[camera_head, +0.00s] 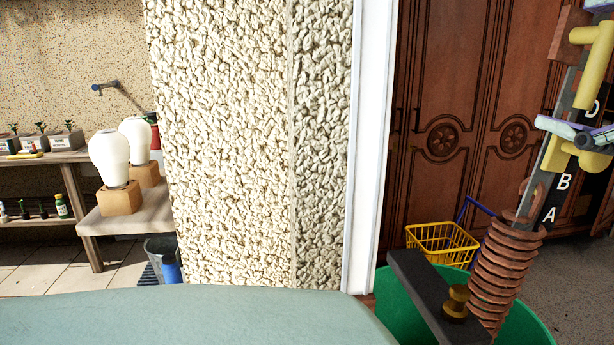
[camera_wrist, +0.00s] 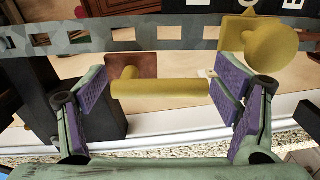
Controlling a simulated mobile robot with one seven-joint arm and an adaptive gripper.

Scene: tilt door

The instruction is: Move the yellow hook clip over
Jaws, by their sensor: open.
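A yellow clip with a rounded bar (camera_wrist: 160,88) lies between the fingers of my gripper (camera_wrist: 163,100) in the wrist view. The fingers are open, with purple pads on either side of it; whether either pad touches it I cannot tell. In the head view my gripper (camera_head: 586,72) is at the upper right, its fingers above and below the yellow clip (camera_head: 593,36).
Stacked brown rings (camera_head: 500,270) and a dark arm with a brass knob (camera_head: 455,300) stand below, over a green tub (camera_head: 400,318). A yellow basket (camera_head: 440,243) is behind. A rough stone wall (camera_head: 230,140) fills the middle. Dark wooden doors (camera_head: 440,110) stand behind the bar.

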